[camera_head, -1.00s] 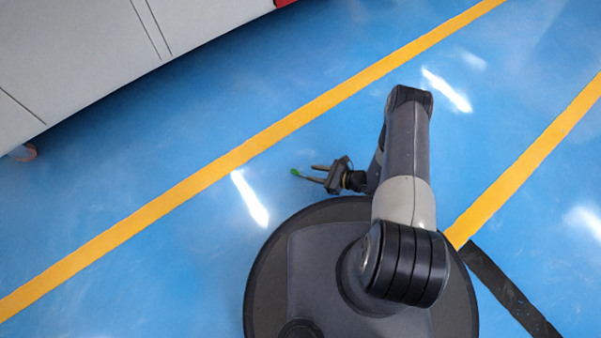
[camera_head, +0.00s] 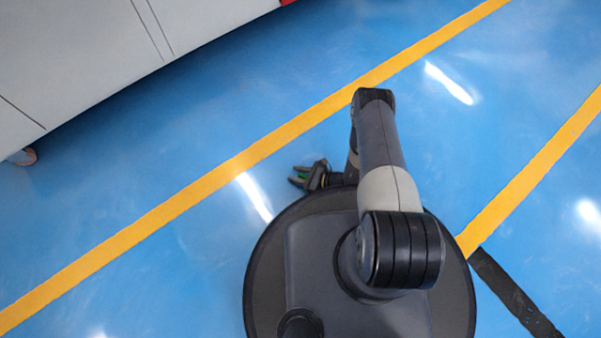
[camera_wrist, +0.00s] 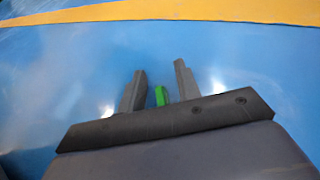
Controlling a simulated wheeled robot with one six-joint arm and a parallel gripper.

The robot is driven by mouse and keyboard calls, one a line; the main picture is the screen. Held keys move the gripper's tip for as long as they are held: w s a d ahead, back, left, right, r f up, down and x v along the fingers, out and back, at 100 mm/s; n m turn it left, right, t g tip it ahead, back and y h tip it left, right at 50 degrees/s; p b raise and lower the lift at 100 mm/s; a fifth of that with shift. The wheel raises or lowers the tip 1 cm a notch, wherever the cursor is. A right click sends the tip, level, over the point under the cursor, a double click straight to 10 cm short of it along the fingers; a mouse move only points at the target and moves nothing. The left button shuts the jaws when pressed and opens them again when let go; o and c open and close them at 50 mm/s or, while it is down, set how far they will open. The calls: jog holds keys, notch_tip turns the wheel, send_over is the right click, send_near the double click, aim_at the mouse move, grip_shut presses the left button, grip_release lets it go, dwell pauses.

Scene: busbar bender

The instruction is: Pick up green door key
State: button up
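The green door key is a small green piece. In the wrist view, the key (camera_wrist: 160,96) shows between the two grey fingers of my gripper (camera_wrist: 158,82). Blue floor shows on both sides of it, so neither finger appears to touch it. The gripper body hides its near end. In the head view, the key (camera_head: 302,178) is a small green spot between the fingertips of my gripper (camera_head: 298,175). My gripper is open around it, low over the floor. I cannot tell the exact height gap.
The blue floor (camera_head: 130,160) around the gripper is clear. A yellow line (camera_head: 215,179) runs diagonally beyond it, and a second one (camera_head: 535,170) lies at the right. A large grey cabinet (camera_head: 90,50) with a caster fills the upper left.

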grip_shut()
dwell(0.5)
